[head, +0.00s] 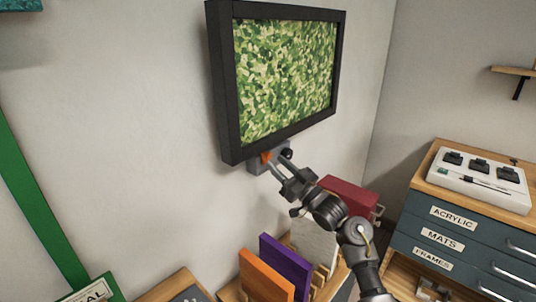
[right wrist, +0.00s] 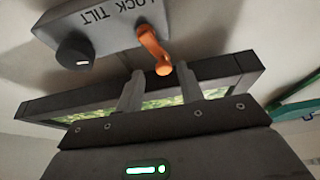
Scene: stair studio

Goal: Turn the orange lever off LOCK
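The orange lever (right wrist: 154,50) sits on a grey plate (right wrist: 108,28) marked with the words LOCK and TILT. The plate is at the lower edge of the wall-mounted framed panel; the lever shows small in the head view (head: 266,157). I cannot tell which word the lever points at. My right gripper (right wrist: 160,74) is open, with one finger on each side of the lever's free end. The fingers look apart from it, and contact is not clear. The right gripper also shows in the head view (head: 277,168), just below the panel. My left gripper is not in view.
A black knob (right wrist: 75,52) is beside the lever on the plate. The dark frame (head: 225,90) with a green mottled picture is just above my right gripper. Below are a red box (head: 347,194) and upright panels in a rack. A drawer cabinet (head: 435,233) stands at right.

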